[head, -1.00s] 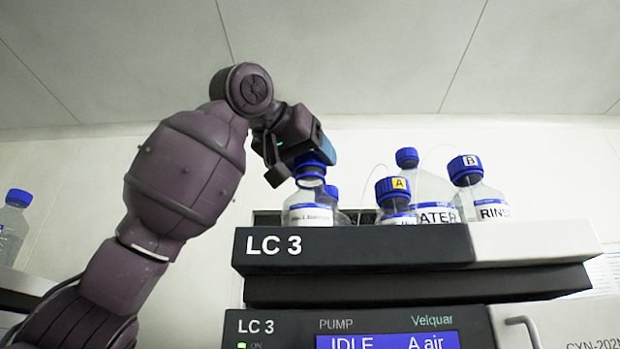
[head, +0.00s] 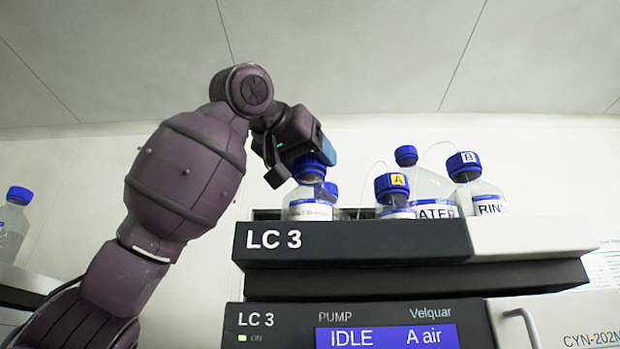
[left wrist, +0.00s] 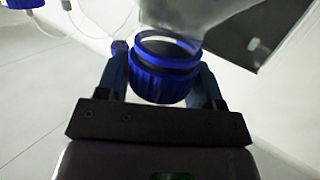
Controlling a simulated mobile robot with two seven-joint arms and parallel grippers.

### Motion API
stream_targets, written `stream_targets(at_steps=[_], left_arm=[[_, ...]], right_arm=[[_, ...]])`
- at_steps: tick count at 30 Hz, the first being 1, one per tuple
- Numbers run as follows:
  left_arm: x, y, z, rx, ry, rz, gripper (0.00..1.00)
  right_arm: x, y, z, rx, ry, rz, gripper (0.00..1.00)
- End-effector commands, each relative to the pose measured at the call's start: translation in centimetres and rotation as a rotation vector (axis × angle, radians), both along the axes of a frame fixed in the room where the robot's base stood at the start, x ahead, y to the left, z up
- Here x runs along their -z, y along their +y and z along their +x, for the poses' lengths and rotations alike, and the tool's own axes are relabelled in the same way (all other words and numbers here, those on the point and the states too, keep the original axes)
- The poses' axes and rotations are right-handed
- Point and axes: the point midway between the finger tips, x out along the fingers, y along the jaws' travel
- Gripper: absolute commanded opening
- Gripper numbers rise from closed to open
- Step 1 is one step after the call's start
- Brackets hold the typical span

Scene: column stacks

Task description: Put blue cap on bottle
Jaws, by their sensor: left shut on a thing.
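The blue cap (head: 311,167) is between the fingers of my left gripper (head: 300,162), over the neck of a clear bottle (head: 308,205) with a white label. The bottle stands upright on top of the LC 3 unit. In the left wrist view the ribbed blue cap (left wrist: 165,82) sits between the two fingers of the gripper (left wrist: 166,85), against the bottle's neck end. The clear bottle body (left wrist: 185,15) lies beyond it. I cannot tell how far the cap is seated. My right gripper is not in view.
A small blue-capped bottle (head: 330,190) stands close beside the bottle. Bottle A (head: 392,190), a large blue-capped bottle (head: 430,185) and bottle B (head: 468,175) stand to the right, some with thin tubes. The LC 3 unit's front edge (head: 380,241) is below them.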

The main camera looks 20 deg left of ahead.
Motion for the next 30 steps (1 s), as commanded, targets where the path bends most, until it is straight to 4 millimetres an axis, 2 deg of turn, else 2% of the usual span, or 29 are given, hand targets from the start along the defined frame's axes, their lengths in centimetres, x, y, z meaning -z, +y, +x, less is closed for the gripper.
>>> stream_targets(at_steps=[2, 3, 9, 22, 30], left_arm=[[0.0, 0.0, 0.0, 0.000, 0.000, 0.000, 0.39], [0.0, 0.0, 0.0, 0.000, 0.000, 0.000, 0.63], [0.0, 0.0, 0.0, 0.000, 0.000, 0.000, 0.91], [0.0, 0.1, -0.1, 0.000, -0.001, 0.000, 0.91], [-0.7, 1.5, -4.9, 0.001, -0.004, -0.001, 0.91]], right_arm=[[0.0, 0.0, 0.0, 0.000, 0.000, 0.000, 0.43], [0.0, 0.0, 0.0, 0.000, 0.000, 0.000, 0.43], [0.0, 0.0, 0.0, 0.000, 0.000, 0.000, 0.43], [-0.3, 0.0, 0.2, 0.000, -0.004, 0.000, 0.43], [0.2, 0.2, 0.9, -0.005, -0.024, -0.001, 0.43]])
